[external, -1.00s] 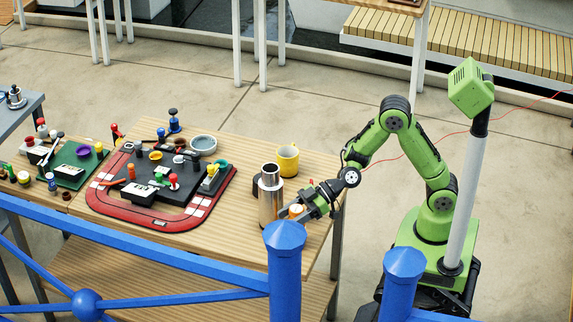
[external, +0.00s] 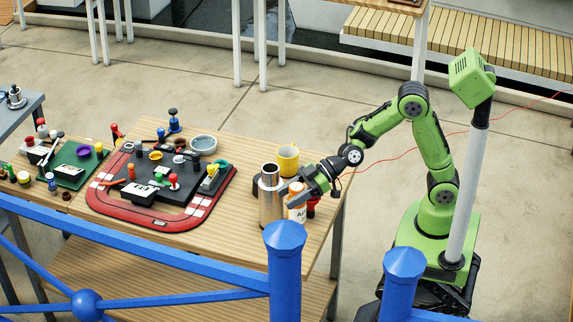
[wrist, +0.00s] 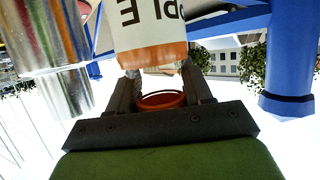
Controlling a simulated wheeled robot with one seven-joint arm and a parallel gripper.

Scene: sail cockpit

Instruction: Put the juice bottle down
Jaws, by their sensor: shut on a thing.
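The juice bottle (external: 297,212), white with an orange band, is in my gripper (external: 302,190) at the right end of the wooden table. My gripper is shut on it. In the wrist view the bottle (wrist: 150,38) shows an upside-down label and an orange band, close in front of the fingers (wrist: 162,85). In the external view the gripper covers part of the bottle. I cannot tell whether its base touches the table.
A steel cylinder (external: 270,208) stands just left of the bottle. A yellow mug (external: 288,158) is behind. A small red object (external: 311,208) is right of the bottle. A red-edged board (external: 160,222) with several pieces lies further left. Blue railings (external: 284,275) cross in front.

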